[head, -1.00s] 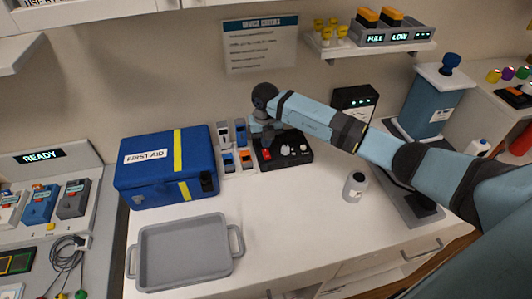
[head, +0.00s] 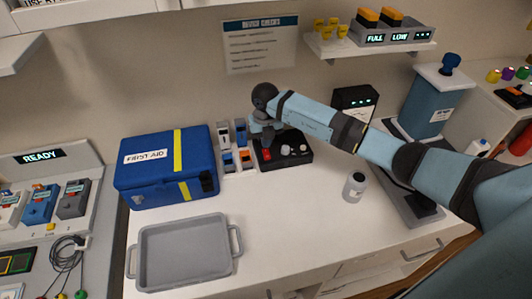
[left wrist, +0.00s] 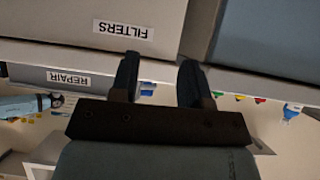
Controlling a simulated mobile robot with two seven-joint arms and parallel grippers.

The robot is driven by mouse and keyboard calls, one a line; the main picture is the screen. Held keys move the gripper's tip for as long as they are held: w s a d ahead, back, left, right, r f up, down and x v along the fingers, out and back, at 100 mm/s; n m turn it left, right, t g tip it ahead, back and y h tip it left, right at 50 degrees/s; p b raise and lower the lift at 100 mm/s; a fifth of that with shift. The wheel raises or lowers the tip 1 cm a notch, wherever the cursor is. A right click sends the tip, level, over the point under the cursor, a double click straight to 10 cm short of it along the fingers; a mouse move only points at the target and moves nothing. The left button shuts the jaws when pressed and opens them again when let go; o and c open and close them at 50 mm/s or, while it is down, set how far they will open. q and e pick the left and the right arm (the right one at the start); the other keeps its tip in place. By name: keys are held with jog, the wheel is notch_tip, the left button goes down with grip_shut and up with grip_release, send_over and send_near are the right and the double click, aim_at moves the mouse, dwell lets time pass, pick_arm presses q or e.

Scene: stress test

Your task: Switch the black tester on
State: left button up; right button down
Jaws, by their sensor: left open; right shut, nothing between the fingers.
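The black tester (head: 297,161) is a low black box on the white counter, with a red switch (head: 266,154) at its left and pale round parts at its right. My right gripper (head: 266,141) points down over the tester's left part, right at the red switch. Its fingers are shut with nothing between them. I cannot tell whether they touch the switch, nor which way the switch is set. My left gripper (left wrist: 161,78) shows in the left wrist view, open and empty, in front of drawers or bins labelled FILTERS and REPAIR, away from the tester.
A blue first aid box (head: 150,175) and a rack of small coloured devices (head: 239,160) stand left of the tester. A grey tray (head: 185,252) lies in front. The counter's front middle is clear.

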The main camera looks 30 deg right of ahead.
aim_at(266, 151)
jog(key=shift+f+b, duration=0.95)
jog(key=shift+f, duration=0.5)
dwell(0.8)
jog(key=shift+r, duration=0.15)
jog(key=shift+r+p, duration=2.35)
jog(key=shift+r, duration=1.1)
jog(key=shift+f, duration=0.1)
